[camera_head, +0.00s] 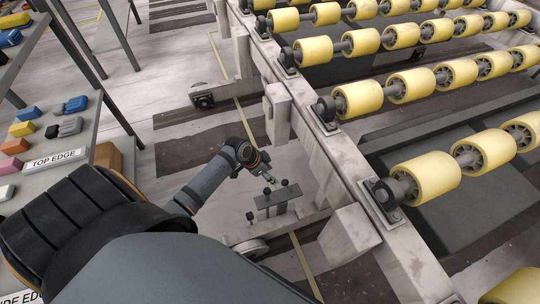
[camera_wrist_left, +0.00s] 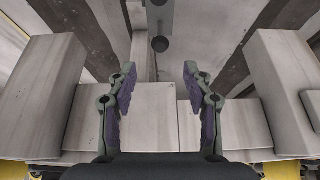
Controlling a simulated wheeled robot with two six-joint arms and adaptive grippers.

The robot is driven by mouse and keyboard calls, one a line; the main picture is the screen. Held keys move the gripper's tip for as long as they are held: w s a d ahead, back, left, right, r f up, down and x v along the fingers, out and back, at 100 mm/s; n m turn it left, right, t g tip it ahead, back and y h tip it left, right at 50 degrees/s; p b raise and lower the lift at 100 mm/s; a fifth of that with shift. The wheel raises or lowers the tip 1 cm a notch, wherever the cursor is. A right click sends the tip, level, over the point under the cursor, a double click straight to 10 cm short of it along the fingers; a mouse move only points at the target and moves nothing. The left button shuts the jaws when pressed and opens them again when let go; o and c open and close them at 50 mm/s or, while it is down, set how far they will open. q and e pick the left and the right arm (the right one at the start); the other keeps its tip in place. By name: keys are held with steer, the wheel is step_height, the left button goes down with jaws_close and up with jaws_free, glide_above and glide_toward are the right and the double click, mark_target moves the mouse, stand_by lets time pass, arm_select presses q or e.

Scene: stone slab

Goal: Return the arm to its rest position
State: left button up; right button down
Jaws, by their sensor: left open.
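My left arm comes in from the lower left of the head view. Its gripper (camera_head: 268,178) is beside the pale frame of the roller conveyor, small and partly hidden by its own wrist. In the left wrist view the two fingers of the left gripper (camera_wrist_left: 160,76) stand apart with nothing between them. A grey bracket with dark round knobs (camera_head: 277,198) is close to the gripper in the head view. It also shows beyond the fingertips in the left wrist view (camera_wrist_left: 160,18). I cannot tell whether they touch. My right gripper is not in view.
Yellow rollers (camera_head: 358,98) on the pale conveyor frame (camera_head: 330,150) fill the right side. A grey rack (camera_head: 84,134) with coloured blocks and a "TOP EDGE" label (camera_head: 54,160) stands at the left. Striped floor (camera_head: 190,130) lies open between them.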

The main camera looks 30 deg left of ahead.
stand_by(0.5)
arm_select(q)
steer(key=s+d+r+n+y, duration=0.1)
steer(key=s+r+n+y, duration=0.15)
steer(key=s+r, duration=0.45)
steer(key=s+d+r+n+y, duration=0.15)
steer(key=s+r+n, duration=0.25)
steer(key=s, duration=0.5)
steer(key=a+f+g, duration=0.2)
steer(key=a+f, duration=0.1)
steer(key=f, duration=2.1)
steer(key=s+a+f, duration=0.1)
steer(key=s+f, duration=0.7)
steer(key=f, duration=0.4)
steer(key=s+f, duration=0.5)
steer(key=s, duration=0.3)
steer(key=s+r+g+p, duration=0.1)
steer(key=s+r+p, duration=0.3)
steer(key=r+p, duration=0.9)
steer(key=shift+a+r+n+p, duration=0.25)
steer(key=shift+r+n+p, duration=0.1)
steer(key=shift+p, duration=0.9)
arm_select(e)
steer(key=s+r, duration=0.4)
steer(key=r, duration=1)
